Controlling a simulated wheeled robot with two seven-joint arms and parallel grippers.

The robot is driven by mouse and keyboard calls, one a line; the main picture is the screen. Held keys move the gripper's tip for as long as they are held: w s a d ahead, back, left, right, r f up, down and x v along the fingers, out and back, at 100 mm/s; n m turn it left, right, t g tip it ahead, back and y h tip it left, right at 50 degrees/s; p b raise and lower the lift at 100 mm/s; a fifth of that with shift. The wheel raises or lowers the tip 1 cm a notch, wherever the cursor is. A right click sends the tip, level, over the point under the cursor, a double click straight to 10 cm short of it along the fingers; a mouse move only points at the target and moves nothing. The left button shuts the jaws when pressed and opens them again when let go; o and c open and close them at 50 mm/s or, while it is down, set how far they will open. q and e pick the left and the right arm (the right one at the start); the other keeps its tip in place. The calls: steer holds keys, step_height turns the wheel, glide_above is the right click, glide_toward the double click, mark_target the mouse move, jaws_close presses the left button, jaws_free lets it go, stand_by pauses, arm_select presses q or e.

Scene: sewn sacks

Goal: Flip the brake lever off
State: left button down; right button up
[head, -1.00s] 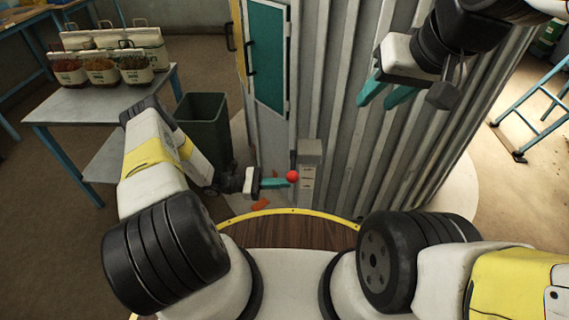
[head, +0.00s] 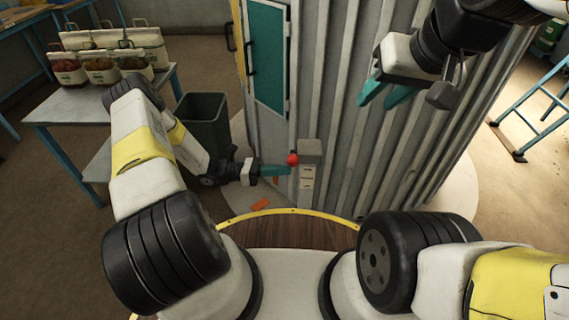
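The brake lever shows as a red ball knob (head: 293,159) at the upper left side of a narrow grey box (head: 309,172), which stands against the corrugated metal wall. My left gripper (head: 280,170) is low in the middle of the view. Its teal fingertips reach right up to the knob, just below and left of it. The fingers overlap in this view, so the gap between them and any contact with the knob are unclear. The lever's shaft is mostly hidden. My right gripper (head: 385,95) is raised before the corrugated wall, its two teal fingers apart and empty.
A corrugated metal structure (head: 410,130) with a teal door panel (head: 267,60) stands ahead. A dark bin (head: 205,122) is beside my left arm. A table (head: 75,103) at left holds several sacks (head: 103,67). An orange piece (head: 260,204) lies on the floor.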

arm_select(q)
steer(key=shift+w+r, duration=0.2)
steer(key=shift+r, duration=0.15)
steer(key=s+a+f, duration=0.2)
steer(key=a+f, duration=0.3)
steer(key=a, duration=0.5)
steer(key=shift+a, duration=0.35)
steer(key=shift+s, duration=0.1)
